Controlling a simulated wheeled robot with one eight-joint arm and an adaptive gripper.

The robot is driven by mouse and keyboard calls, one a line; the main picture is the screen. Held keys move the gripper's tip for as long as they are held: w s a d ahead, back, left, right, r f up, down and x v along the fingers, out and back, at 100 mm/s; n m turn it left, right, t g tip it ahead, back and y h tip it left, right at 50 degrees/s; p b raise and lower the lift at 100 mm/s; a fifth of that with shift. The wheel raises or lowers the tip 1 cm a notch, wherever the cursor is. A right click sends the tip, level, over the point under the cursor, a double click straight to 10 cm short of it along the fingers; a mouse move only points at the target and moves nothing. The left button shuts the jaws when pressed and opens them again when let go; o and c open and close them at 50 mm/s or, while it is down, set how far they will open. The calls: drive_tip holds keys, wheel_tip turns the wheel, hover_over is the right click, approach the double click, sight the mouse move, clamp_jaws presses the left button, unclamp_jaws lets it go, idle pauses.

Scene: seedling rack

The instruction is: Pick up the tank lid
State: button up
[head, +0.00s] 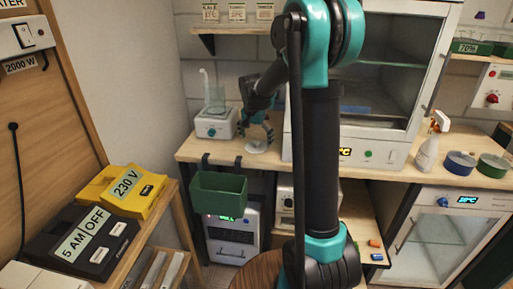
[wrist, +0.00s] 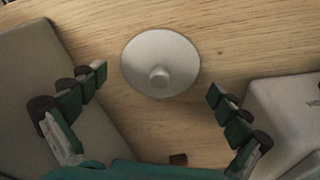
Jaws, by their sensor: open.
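The tank lid is, as far as I can tell, the pale round disc with a small central knob (wrist: 161,50). It lies flat on the wooden counter, knob up. In the head view the lid (head: 256,147) shows under my gripper (head: 257,128). In the wrist view my gripper (wrist: 158,84) is open and empty, its fingers spread wide. The lid lies between and just beyond the fingertips, apart from both. Nothing of the lid is hidden in the wrist view.
A white device with a clear vessel (head: 215,121) stands left of the lid. A large white cabinet (head: 390,148) stands to the right. A green bin (head: 219,193) hangs from the counter's front edge. Bare counter (wrist: 215,20) surrounds the lid.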

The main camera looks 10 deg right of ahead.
drive_tip(key=shift+f, duration=0.35)
drive_tip(key=shift+c, duration=0.2)
drive_tip(key=c, duration=2)
drive_tip(key=shift+s, duration=0.1)
drive_tip(key=shift+c, duration=0.6)
